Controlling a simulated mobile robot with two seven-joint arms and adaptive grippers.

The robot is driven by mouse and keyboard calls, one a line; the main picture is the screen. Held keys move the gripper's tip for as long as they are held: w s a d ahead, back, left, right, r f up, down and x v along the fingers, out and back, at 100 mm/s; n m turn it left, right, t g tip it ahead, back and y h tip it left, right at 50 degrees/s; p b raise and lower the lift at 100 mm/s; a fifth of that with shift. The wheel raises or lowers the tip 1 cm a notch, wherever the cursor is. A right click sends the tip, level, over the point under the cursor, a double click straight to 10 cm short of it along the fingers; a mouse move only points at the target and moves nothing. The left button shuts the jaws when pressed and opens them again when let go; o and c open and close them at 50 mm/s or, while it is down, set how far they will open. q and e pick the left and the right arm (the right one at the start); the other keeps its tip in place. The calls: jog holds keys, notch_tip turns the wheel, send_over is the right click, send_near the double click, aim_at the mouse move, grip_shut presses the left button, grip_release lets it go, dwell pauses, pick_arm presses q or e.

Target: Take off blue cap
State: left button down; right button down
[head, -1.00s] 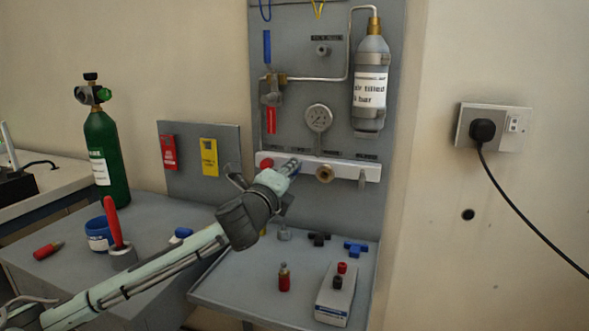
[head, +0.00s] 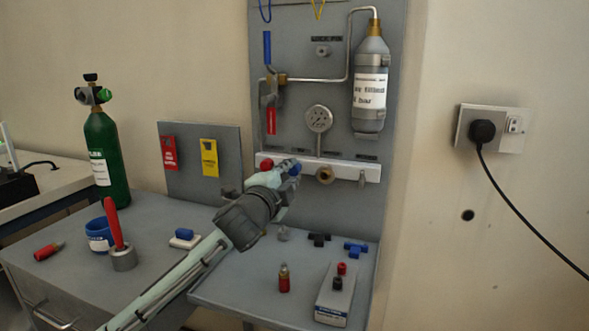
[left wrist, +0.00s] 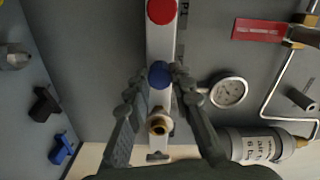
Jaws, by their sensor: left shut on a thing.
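The blue cap (head: 295,169) shows at the white manifold bar on the upright panel, between the red cap (head: 267,164) and the brass fitting (head: 325,174). In the left wrist view the blue cap (left wrist: 159,75) lies over the white bar, between the red cap (left wrist: 161,11) and the brass outlet (left wrist: 159,125). My left gripper (head: 288,172) reaches it from the lower left and is shut on it. In the wrist view one finger is on each side of the cap. I cannot tell whether the cap is still seated. My right gripper is not in view.
A pressure gauge (head: 319,118) and a grey bottle (head: 370,88) are on the panel near the bar. The shelf below holds a blue tee piece (head: 356,249), a black piece (head: 319,239) and a small red bottle (head: 284,278). A green cylinder (head: 108,160) stands at left.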

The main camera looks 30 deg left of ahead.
pick_arm(q)
jog(key=n, duration=0.3)
jog(key=shift+d+n, duration=0.1)
jog(key=shift+n, duration=1.6)
jog(key=shift+n, duration=0.6)
jog(key=c, duration=1.3)
grip_release()
jog(key=shift+s, duration=0.1)
